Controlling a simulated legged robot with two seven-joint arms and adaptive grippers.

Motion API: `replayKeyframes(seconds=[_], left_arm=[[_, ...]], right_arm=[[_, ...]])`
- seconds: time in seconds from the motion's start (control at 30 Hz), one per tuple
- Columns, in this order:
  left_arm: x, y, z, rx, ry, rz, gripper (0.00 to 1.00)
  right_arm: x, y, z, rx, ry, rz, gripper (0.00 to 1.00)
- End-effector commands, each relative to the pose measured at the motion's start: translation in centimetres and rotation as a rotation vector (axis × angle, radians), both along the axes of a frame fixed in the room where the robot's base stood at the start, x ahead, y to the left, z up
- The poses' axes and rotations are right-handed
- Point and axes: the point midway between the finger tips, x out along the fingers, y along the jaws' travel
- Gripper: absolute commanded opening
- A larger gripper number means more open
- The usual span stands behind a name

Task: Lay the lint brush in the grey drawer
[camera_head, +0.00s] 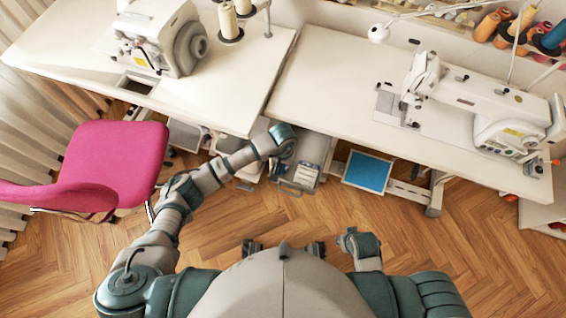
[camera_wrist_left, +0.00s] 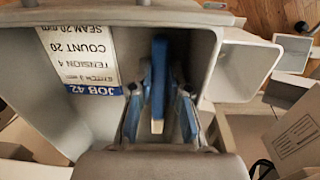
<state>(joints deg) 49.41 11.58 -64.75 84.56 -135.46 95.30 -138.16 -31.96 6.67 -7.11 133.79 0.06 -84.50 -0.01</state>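The grey drawer (camera_head: 297,184) is pulled out under the middle of the white tables. In the left wrist view its wall (camera_wrist_left: 225,95) surrounds my left gripper (camera_wrist_left: 158,108), which reaches inside it. The lint brush, a slim blue and cream piece (camera_wrist_left: 159,65), is in the drawer between the two blue-padded fingers. Gaps show on both sides of it, so the fingers look open around it. In the head view the left wrist (camera_head: 280,137) hides the fingers and brush. A part of my right arm (camera_head: 362,246) shows low in the head view; its fingers are unclear.
A white JOB 42 label (camera_wrist_left: 85,55) lies in the drawer. A pink chair (camera_head: 115,160) stands left of my arm. Sewing machines (camera_head: 490,105) stand on the tables above. A cardboard box (camera_wrist_left: 297,140) sits beside the drawer.

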Motion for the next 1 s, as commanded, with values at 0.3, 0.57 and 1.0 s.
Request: replayKeyframes(seconds=[0.3, 0.57, 1.0], left_arm=[[0.4, 0.5, 0.0, 0.016, -0.004, 0.010, 0.46], [0.4, 0.9, 0.2, 0.008, -0.005, 0.008, 0.46], [0.6, -0.3, 6.4, 0.024, -0.008, 0.009, 0.46]], right_arm=[[0.0, -0.1, 0.0, -0.002, 0.000, 0.001, 0.40], [-0.1, 0.6, 0.2, -0.003, -0.002, 0.001, 0.40], [-0.1, 0.0, 0.1, 0.001, -0.002, 0.002, 0.40]])
